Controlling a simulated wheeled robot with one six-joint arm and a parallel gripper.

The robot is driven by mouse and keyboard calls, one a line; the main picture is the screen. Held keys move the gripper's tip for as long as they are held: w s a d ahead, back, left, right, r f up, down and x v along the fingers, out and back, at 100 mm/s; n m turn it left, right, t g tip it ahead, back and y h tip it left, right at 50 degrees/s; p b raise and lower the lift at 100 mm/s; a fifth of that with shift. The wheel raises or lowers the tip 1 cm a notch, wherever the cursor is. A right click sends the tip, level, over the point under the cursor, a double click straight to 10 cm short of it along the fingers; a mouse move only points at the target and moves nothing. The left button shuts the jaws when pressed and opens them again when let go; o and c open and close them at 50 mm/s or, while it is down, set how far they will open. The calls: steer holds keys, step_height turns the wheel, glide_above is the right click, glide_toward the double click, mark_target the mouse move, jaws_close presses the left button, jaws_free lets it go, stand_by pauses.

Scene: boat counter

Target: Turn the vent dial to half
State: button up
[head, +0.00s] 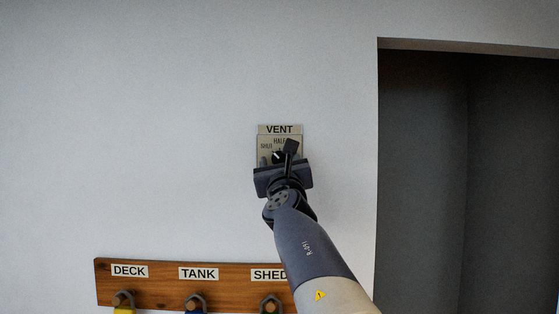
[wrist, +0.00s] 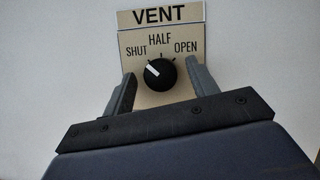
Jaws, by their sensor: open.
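The vent dial (wrist: 164,80) is a round black knob with a white pointer mark on a beige plate (wrist: 150,97). The plate is lettered SHUT, HALF and OPEN under a VENT label (wrist: 160,16). The white mark points up and left, towards SHUT. My gripper (wrist: 160,72) is open in the wrist view, one grey finger on each side of the dial, with a gap visible on both sides. In the head view my gripper (head: 281,163) is in front of the plate (head: 294,145) and hides much of it; the dial (head: 277,156) shows only in part.
A wooden rack (head: 150,284) with DECK, TANK and SHED labels and several hooks is on the wall below; things hang there, cut off by the frame. A dark recess (head: 425,180) opens at the right. The wall around the plate is bare.

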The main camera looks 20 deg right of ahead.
steer(key=shift+c, duration=0.2)
steer(key=c, duration=1)
steer(key=shift+o, duration=0.2)
steer(key=shift+m, duration=0.3)
steer(key=m+h, duration=0.1)
steer(key=m, duration=0.2)
steer(key=m+g+h, duration=0.1)
steer(key=m+h, duration=0.1)
steer(key=m, duration=0.1)
steer(key=shift+a, duration=0.2)
steer(key=shift+m+g+h, duration=0.65)
steer(key=shift+m, duration=0.9)
steer(key=shift+m+g+h, duration=0.65)
steer(key=shift+m, duration=0.9)
